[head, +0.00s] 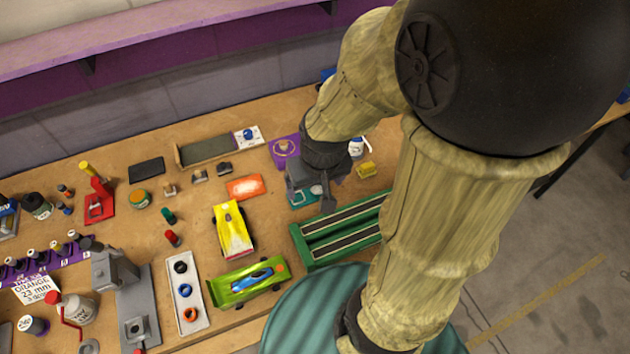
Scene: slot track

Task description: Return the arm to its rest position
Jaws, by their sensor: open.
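My arm reaches from the lower right up over the right part of the wooden workbench (225,173) and bends down toward it. My gripper (322,200) is at the end of the arm, pointing down close above the bench, beside the far left end of the green slot track (312,238). Its jaws are small in this view, and no object shows between them. A teal item (301,198) lies partly hidden at the gripper. The yellow slot car (233,230) and the green slot car (247,283) stand on the bench left of the track.
A purple pad (283,152), a white bottle (356,148) and a yellow block (366,170) are close around the gripper. A white tray with rings (187,292) and a grey press (127,295) stand at the left. A purple shelf (190,38) runs along the back wall.

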